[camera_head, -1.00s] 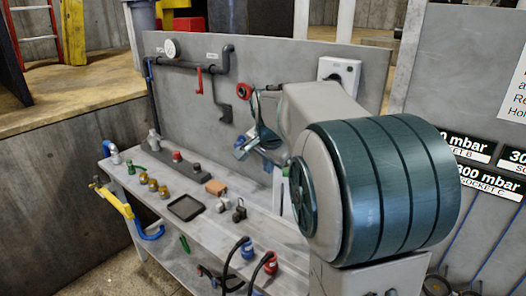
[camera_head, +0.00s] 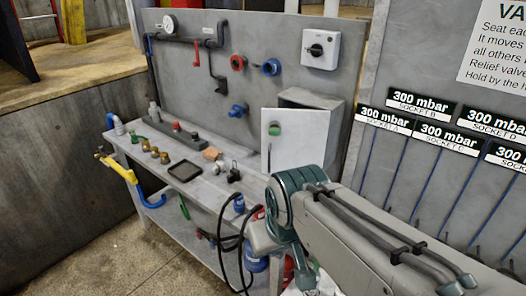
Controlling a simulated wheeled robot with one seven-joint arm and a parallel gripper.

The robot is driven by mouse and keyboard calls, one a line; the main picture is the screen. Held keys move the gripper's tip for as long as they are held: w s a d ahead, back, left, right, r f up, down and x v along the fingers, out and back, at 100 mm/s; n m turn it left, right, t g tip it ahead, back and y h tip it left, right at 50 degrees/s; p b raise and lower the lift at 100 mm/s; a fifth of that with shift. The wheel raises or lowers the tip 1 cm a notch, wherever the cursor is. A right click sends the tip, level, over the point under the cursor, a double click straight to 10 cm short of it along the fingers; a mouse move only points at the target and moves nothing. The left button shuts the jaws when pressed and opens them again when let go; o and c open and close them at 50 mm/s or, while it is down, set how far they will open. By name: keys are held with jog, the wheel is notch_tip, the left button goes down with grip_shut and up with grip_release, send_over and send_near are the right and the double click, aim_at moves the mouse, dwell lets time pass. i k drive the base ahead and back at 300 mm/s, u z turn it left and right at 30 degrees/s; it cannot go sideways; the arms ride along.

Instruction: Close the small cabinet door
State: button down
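The small cabinet (camera_head: 336,118) is a grey box mounted at the right end of the workbench's back panel. Its white door (camera_head: 300,142) carries a round green knob (camera_head: 274,129) near its left edge. The door appears to stand ajar, swung out from the box, with its left edge past the box's side. The bottom of the door is partly behind my arm. My arm reaches in from the lower right, and its teal joint is just below the door.
The grey bench (camera_head: 215,190) holds a black tray (camera_head: 185,170), brass fittings and small parts. Red and blue valves and a white switch box (camera_head: 321,49) are on the back panel (camera_head: 255,45). Black hoses (camera_head: 229,235) hang at the bench front. A labelled panel (camera_head: 440,95) stands right.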

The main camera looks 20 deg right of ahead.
aim_at(302, 138)
jog(key=u, duration=1.4)
jog(key=k, duration=0.8)
jog(key=z, duration=1.05)
jog(key=i, duration=1)
